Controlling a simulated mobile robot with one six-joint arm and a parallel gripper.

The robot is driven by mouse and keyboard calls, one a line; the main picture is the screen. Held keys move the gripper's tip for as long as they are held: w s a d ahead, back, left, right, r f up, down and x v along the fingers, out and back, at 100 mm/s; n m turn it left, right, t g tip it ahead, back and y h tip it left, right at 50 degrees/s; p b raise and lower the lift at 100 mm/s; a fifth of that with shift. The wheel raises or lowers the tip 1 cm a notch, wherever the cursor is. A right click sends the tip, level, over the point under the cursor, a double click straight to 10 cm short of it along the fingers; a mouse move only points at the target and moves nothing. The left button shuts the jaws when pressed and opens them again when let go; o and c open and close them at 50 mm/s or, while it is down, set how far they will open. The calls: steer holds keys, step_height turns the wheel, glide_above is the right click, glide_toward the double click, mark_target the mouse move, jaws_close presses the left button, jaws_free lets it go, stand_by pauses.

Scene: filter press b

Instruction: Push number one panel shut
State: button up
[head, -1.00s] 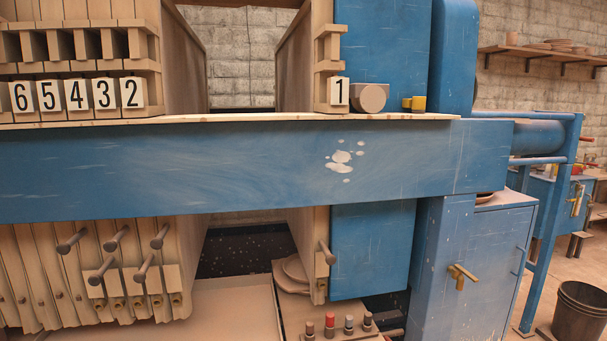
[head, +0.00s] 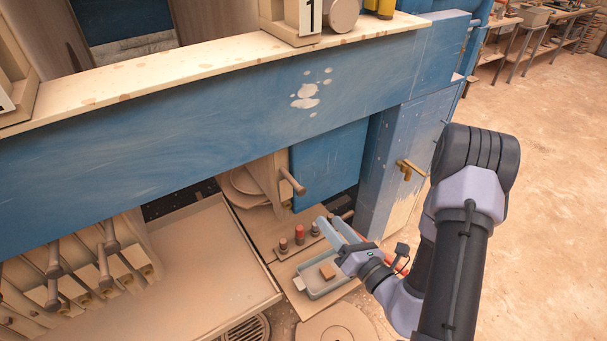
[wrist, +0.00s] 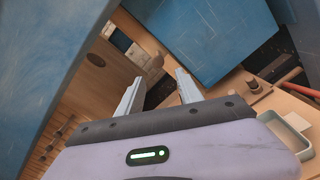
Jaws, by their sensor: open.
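The number one panel carries a white "1" label (head: 310,15) above the blue rail in the head view. Its lower wooden part (head: 265,178) shows below the rail, with a round peg (head: 292,182) sticking out, beside a blue block (head: 328,165). My gripper (head: 330,229) is open and empty, below and right of the peg and apart from it. In the wrist view, my open fingers (wrist: 158,85) point toward wooden surfaces and a blue block (wrist: 205,35). Which wooden surface there is the panel, I cannot tell.
The blue rail (head: 160,145) crosses in front of the panels. A shallow tray (head: 200,265) lies below the gap, with pegged panels (head: 75,265) at left. Several small knobs (head: 299,233) and a small bin (head: 322,283) sit near my gripper. Open floor (head: 540,150) lies right.

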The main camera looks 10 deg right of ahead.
steer(key=b, duration=0.9)
glide_toward(296, 184)
step_height(296, 184, down, 2)
steer(key=x, duration=0.6)
steer(key=r+x, duration=0.1)
steer(key=x, duration=0.1)
steer(key=shift+w+a, duration=0.1)
steer(key=shift+w, duration=0.3)
steer(key=shift+w+a, duration=0.15)
steer(key=shift+w, duration=0.45)
jaws_close()
steer(key=shift+s, duration=0.1)
